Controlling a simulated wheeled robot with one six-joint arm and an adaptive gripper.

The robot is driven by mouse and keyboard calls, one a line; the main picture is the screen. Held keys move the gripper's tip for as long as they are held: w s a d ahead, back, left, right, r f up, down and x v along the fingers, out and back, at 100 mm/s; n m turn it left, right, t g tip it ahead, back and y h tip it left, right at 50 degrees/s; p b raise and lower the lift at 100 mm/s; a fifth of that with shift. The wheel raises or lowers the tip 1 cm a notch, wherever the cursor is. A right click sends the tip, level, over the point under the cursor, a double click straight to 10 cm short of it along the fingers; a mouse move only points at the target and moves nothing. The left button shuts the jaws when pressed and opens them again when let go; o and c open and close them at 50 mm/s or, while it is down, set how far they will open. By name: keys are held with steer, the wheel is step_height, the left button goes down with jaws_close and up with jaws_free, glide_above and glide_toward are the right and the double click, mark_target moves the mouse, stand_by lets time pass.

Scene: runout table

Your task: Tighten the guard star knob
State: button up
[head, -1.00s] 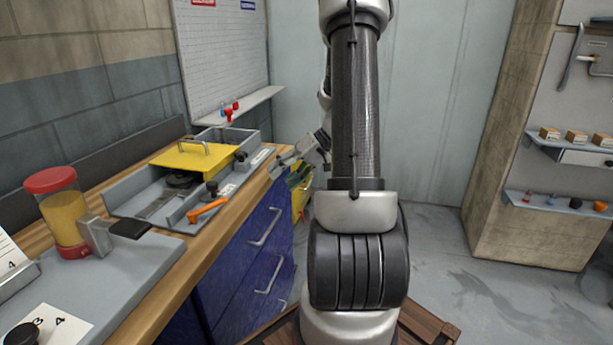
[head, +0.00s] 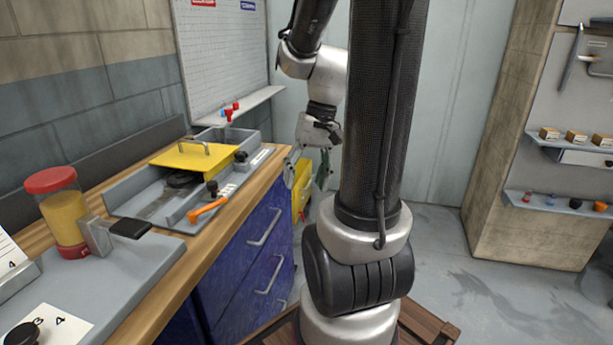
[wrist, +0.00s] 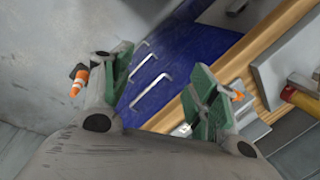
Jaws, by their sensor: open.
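The yellow guard (head: 190,158) with a bar handle sits over the grey tray fixture (head: 148,188) on the bench. A small black knob (head: 241,157) is at the guard's right end. Another black knob (head: 212,187) stands on the fixture's front rail, by an orange lever (head: 207,211). I cannot tell from their shape which is the star knob. My gripper (head: 306,172) is open and empty, pointing down, to the right of the bench's front edge and apart from both knobs. Its green-padded fingers (wrist: 165,92) are spread in the wrist view.
Blue drawers (head: 245,245) with protruding handles are under the wooden bench edge (head: 226,200). A red-lidded yellow jar (head: 62,210) and a black-handled clamp (head: 110,232) stand at left. An orange cone (wrist: 78,80) shows on the floor.

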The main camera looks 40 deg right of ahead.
steer(key=shift+s+r, duration=0.1)
steer(key=w+a+f+m+y, duration=0.3)
steer(key=w+m+y, duration=0.1)
steer(key=w+m, duration=0.15)
steer(key=m+t+y, duration=0.4)
steer(key=m+t, duration=1)
steer(key=m, duration=0.4)
glide_toward(241, 157)
steer(key=w, duration=0.2)
steer(key=shift+w+d+r, duration=0.1)
steer(key=shift+w+d, duration=0.1)
steer(key=shift+d, duration=0.15)
steer(key=x, duration=0.7)
steer(key=shift+w+a, duration=0.1)
steer(key=shift+c, duration=0.3)
steer(key=c, duration=0.9)
